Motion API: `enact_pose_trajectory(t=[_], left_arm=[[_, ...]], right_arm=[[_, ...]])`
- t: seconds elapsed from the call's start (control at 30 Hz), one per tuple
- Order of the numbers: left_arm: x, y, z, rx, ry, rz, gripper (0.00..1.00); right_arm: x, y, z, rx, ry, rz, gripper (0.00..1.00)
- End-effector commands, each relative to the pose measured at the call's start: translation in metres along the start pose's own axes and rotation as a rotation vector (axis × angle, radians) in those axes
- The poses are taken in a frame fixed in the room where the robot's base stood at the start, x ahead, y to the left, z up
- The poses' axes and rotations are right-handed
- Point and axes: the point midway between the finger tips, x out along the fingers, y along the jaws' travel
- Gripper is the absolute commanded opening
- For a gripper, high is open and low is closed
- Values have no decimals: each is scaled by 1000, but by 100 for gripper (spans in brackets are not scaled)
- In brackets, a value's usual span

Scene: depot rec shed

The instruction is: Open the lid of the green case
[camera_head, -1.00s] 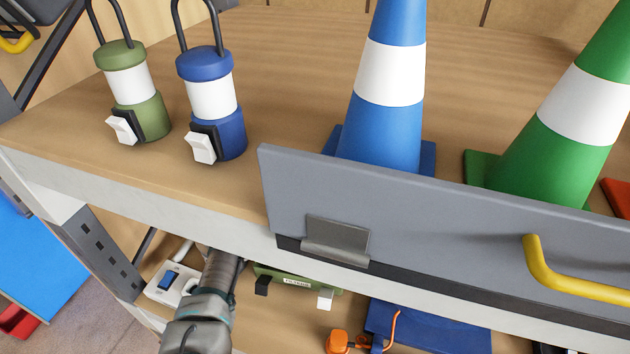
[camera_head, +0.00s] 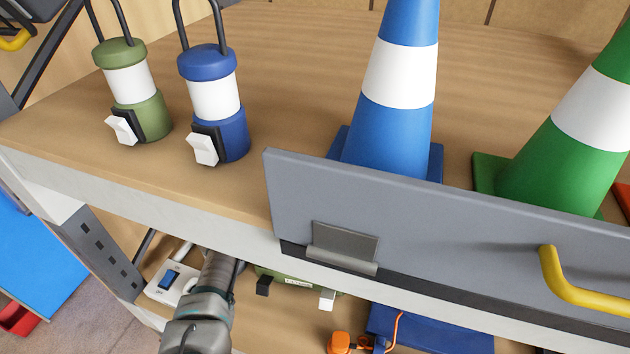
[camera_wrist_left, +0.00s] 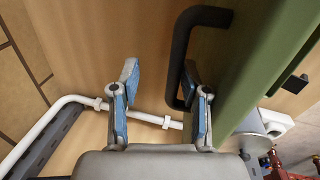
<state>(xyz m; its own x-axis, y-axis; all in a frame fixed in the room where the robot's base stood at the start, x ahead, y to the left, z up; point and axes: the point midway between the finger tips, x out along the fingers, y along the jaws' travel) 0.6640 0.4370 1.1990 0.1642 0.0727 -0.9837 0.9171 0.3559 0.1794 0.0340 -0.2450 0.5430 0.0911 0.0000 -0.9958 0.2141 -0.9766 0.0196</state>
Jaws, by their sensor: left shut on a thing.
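The green case (camera_head: 297,283) lies on the lower shelf, mostly hidden under the upper shelf and a grey panel. A black latch (camera_head: 263,286) and a white latch (camera_head: 327,299) show on its front. In the left wrist view, the green case (camera_wrist_left: 258,75) fills the right side, with a black handle (camera_wrist_left: 179,60) beside it. In the head view my left arm reaches under the shelf and hides the gripper. My right gripper is out of view.
The upper shelf bears a green lantern (camera_head: 132,92), a blue lantern (camera_head: 213,103), a blue cone (camera_head: 393,120) and a green cone (camera_head: 555,150). The grey panel (camera_head: 430,215) with a yellow handle (camera_head: 575,285) fronts the shelf. A white switch box (camera_head: 172,279) stands left of my arm.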

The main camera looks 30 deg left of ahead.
Motion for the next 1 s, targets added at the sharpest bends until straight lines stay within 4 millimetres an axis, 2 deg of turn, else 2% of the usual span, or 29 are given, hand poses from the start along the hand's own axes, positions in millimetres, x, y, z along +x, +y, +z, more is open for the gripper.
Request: enact_pose_trajectory(t=[0.03,0.2,0.4,0.57,1.0], left_arm=[[-20,6,1,-2,-11,22,39],[-61,8,-1,-3,-17,26,39],[-93,8,-2,-2,-15,18,39],[-101,8,-2,-1,-12,13,39],[-100,7,-4,-1,-12,8,39]], right_arm=[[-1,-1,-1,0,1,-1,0],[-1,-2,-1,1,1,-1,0],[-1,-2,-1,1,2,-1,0],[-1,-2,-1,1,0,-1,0],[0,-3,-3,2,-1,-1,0]])
